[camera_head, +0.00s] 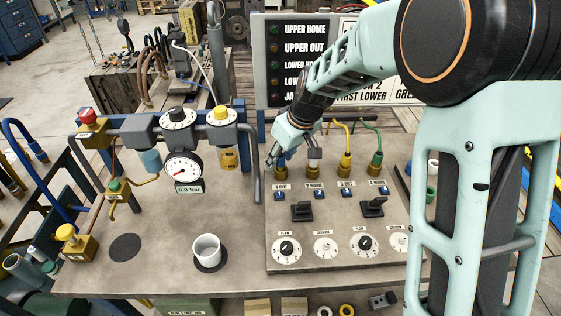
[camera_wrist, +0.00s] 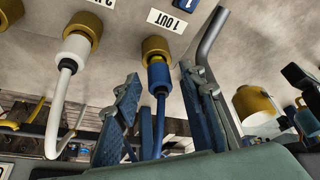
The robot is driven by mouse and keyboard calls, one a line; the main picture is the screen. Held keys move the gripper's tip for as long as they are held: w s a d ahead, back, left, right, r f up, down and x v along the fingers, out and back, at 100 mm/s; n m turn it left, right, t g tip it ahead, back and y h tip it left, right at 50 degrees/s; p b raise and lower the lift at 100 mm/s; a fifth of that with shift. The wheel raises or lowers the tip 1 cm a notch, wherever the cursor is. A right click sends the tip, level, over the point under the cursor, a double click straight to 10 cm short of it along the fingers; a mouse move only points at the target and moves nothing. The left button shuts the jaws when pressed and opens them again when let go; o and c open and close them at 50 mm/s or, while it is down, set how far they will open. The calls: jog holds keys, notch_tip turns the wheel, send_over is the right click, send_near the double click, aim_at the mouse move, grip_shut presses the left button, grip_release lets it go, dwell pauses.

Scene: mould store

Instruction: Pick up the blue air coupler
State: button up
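The blue air coupler (camera_wrist: 159,78) is seated in a brass socket (camera_wrist: 156,48) labelled 1 OUT, with a blue hose running from it toward my palm. In the wrist view my gripper (camera_wrist: 161,82) is open, with one finger on each side of the coupler and its hose. Gaps show between the fingers and the coupler. In the head view my gripper (camera_head: 273,160) is at the 1 OUT socket (camera_head: 281,183), at the left end of the row; it largely hides the coupler there.
White (camera_head: 314,152), yellow (camera_head: 346,146) and green (camera_head: 377,146) couplers stand in sockets to the right. A grey bent pipe (camera_wrist: 211,38) is close to one finger. A pressure gauge (camera_head: 182,168) and a white cup (camera_head: 207,249) are to the left on the bench.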

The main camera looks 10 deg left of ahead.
grip_shut()
jog(key=shift+r, duration=0.1)
